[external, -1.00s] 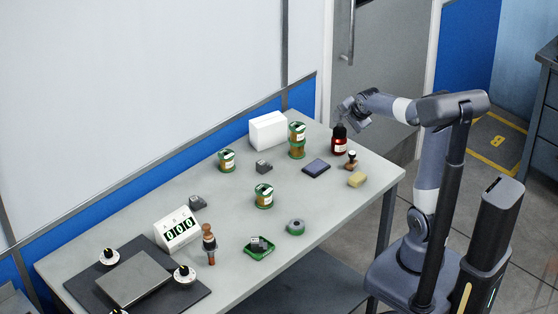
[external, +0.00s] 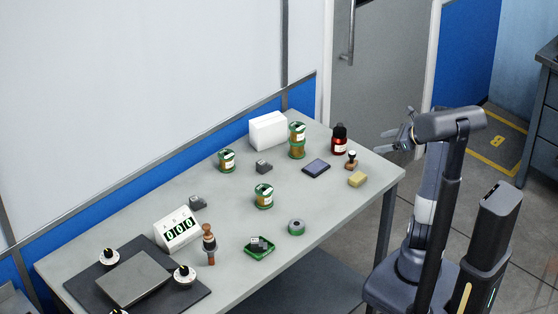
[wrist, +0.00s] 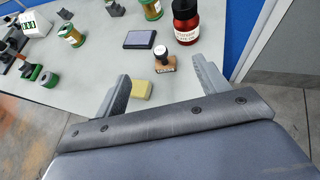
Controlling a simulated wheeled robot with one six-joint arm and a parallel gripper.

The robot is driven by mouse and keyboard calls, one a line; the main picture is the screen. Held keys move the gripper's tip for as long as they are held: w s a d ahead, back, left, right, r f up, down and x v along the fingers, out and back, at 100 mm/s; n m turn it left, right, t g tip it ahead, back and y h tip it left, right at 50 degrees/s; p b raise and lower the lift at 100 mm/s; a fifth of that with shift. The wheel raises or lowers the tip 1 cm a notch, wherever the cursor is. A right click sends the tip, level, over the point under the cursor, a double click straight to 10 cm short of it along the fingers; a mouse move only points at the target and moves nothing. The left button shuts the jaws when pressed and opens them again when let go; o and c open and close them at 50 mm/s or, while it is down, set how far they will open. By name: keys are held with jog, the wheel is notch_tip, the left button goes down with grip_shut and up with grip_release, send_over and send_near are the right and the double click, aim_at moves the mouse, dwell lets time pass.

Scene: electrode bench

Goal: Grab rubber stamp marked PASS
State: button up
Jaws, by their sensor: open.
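The rubber stamp (external: 351,161) has a black knob with a white top and a wooden base. It stands upright near the right end of the bench, and the wrist view shows it too (wrist: 164,62). Lettering on its base is too small to read. My gripper (external: 386,141) is open and empty, held right of the stamp near the bench's right end. In the wrist view the stamp appears between and beyond the two fingertips, apart from both.
A dark red bottle with a black cap (external: 339,140) stands close behind the stamp. A yellow sponge (external: 357,180) lies in front, and a dark ink pad (external: 316,168) lies left.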

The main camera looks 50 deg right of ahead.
send_near(353, 163)
jog(key=shift+s+d+r, duration=0.15)
jog(key=shift+r, duration=0.25)
jog(key=shift+s+d+r, duration=0.15)
jog(key=shift+s+r, duration=0.05)
jog(key=shift+r, duration=0.15)
jog(key=shift+w+a+f, duration=0.1)
jog(key=shift+w+f, duration=0.1)
jog(key=shift+f, duration=0.05)
jog(key=b+x, duration=0.1)
jog(key=x, duration=0.9)
jog(key=shift+w+a+r, duration=0.15)
jog(key=shift+a, duration=0.05)
jog(key=c, duration=1.1)
